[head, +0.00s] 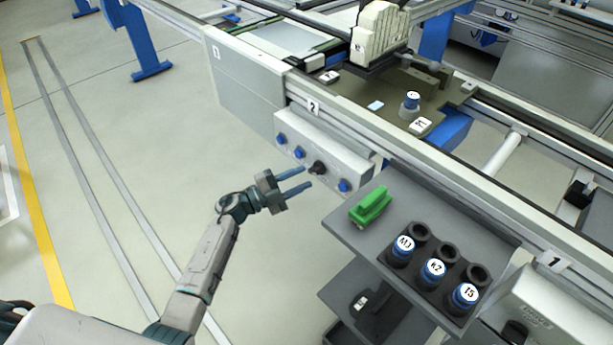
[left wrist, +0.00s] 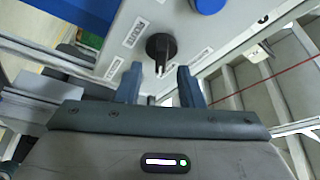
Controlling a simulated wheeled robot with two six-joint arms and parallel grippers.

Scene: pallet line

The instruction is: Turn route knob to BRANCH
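The route knob (head: 317,168) is a black rotary knob on the light grey control panel (head: 328,150) on the side of the line, among blue buttons. In the left wrist view the knob (left wrist: 159,46) shows with its narrow pointer toward the bottom of the picture, between small white labels. One label (left wrist: 133,33) seems to read BRANCH, but the print is small. My left gripper (head: 308,178) is open and empty, with its fingers toward the knob. In the left wrist view its fingertips (left wrist: 160,75) are spread either side of the pointer, seemingly short of it. My right gripper is not in view.
A blue button (head: 345,186) sits right of the knob and others (head: 299,153) sit left. A grey shelf (head: 345,228) with a green object (head: 371,206) and a black holder of labelled blue-banded cylinders (head: 432,270) stands to the right. The floor left is clear.

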